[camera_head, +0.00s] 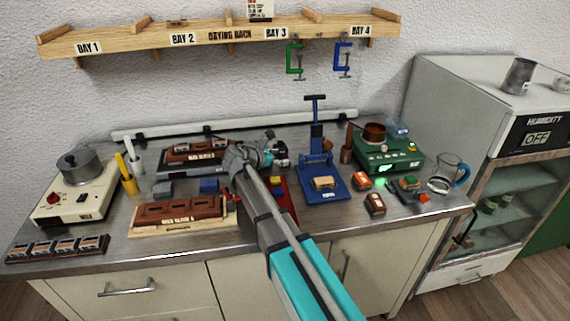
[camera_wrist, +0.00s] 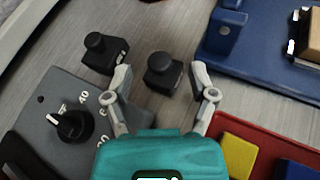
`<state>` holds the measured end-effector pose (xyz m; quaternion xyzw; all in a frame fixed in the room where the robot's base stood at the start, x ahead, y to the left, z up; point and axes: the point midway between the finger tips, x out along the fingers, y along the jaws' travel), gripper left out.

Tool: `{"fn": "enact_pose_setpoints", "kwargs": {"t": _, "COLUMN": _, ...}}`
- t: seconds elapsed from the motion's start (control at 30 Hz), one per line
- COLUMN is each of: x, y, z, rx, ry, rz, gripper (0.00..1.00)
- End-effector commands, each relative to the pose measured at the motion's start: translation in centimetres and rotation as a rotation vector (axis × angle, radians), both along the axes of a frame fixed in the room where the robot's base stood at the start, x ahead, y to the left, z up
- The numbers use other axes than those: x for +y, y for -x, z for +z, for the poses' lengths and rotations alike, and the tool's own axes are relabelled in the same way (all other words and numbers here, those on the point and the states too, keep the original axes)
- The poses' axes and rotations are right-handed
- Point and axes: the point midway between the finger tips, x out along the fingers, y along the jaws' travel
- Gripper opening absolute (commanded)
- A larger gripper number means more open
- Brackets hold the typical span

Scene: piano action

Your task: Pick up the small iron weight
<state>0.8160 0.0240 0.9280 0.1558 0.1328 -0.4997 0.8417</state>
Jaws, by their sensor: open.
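Two dark weights with round knobs stand on the steel worktop in the wrist view. The smaller-looking iron weight (camera_wrist: 163,78) sits between my fingertips in the picture; the other weight (camera_wrist: 104,54) is just to its left, outside the left finger. My gripper (camera_wrist: 160,73) is open, with a finger on either side of the smaller weight and no clear contact. I cannot tell how far above the worktop the fingertips are. In the head view my gripper (camera_head: 272,155) is over the middle of the bench, and my arm hides much of that area.
A grey box with a black dial (camera_wrist: 70,125) lies left of my fingers. A red tray (camera_wrist: 285,138) with yellow and blue blocks is at lower right. A blue press (camera_head: 318,180) stands right of my gripper, and a brown mould (camera_head: 180,210) lies left of my arm.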

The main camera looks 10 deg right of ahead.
Motion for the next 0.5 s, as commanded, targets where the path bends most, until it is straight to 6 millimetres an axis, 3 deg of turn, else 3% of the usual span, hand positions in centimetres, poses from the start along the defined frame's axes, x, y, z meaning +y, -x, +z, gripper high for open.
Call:
{"fn": "enact_pose_setpoints", "kwargs": {"t": 0.2, "x": -1.7, "y": -1.0, "z": -0.9, "rx": 0.001, "ry": 0.0, "rz": 0.001, "gripper": 0.73}}
{"fn": "enact_pose_setpoints", "kwargs": {"t": 0.5, "x": -1.9, "y": -1.1, "z": -0.9, "rx": 0.0, "ry": -0.001, "rz": 0.0, "gripper": 0.73}}
